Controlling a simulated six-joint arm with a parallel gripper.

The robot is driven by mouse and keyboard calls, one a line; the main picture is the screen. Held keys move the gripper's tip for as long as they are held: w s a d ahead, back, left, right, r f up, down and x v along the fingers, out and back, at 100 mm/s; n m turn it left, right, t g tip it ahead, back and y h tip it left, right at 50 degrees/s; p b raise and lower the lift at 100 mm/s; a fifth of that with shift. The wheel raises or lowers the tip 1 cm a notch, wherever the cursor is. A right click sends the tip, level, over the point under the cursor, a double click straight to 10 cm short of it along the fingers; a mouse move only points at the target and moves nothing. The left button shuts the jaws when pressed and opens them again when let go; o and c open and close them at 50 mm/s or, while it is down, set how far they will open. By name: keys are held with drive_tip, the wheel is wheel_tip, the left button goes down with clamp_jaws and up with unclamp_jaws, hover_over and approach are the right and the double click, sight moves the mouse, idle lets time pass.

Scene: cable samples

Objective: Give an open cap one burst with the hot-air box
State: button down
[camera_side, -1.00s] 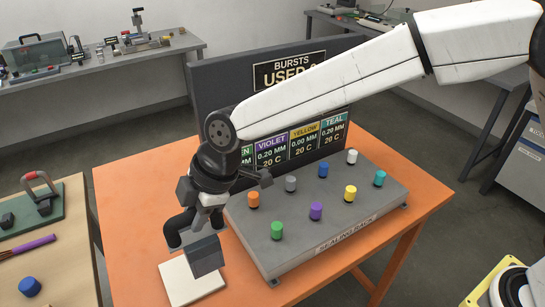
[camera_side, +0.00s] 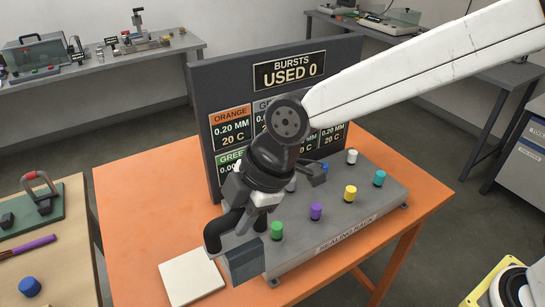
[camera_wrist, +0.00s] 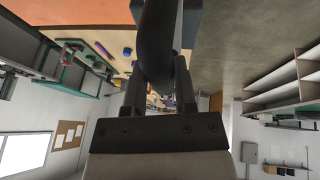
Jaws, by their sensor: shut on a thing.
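My gripper (camera_side: 245,207) is shut on the black curved handle of the dark grey hot-air box (camera_side: 243,260). The box hangs above the table at the front left corner of the grey sealing rack (camera_side: 345,230), left of the green cap (camera_side: 277,230). In the wrist view the black handle (camera_wrist: 160,45) sits between my fingers. Violet (camera_side: 316,211), yellow (camera_side: 350,193), teal (camera_side: 379,178) and white (camera_side: 352,156) caps stand upright on the rack. The blue cap (camera_side: 323,167) and grey cap (camera_side: 291,184) are partly hidden. My arm hides the orange cap's place.
A board (camera_side: 205,80) behind the rack reads "BURSTS USED 0"; its orange panel (camera_side: 231,125) reads 0.20 MM, 20 C. My arm covers other panels. A bare white pad (camera_side: 191,277) lies at the table's front left. The orange table's right side is clear.

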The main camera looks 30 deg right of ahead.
drive_tip(key=shift+w, duration=0.1)
idle(0.4)
drive_tip(key=shift+w+d, duration=0.2)
drive_tip(key=shift+w, duration=0.3)
drive_tip(key=w+d+m, duration=0.1)
drive_tip(key=w+d, duration=0.5)
drive_tip(key=w, duration=0.2)
drive_tip(key=w+d+f+m+t, duration=0.1)
drive_tip(key=w+d+m, duration=0.1)
drive_tip(key=w+d, duration=0.3)
drive_tip(key=w, duration=0.4)
drive_tip(key=shift+w+d+f+h, duration=0.25)
drive_tip(key=shift+d+f+h, duration=0.05)
drive_tip(key=shift+d, duration=0.05)
drive_tip(key=shift+f, duration=0.15)
drive_tip(key=shift+f, duration=3.45)
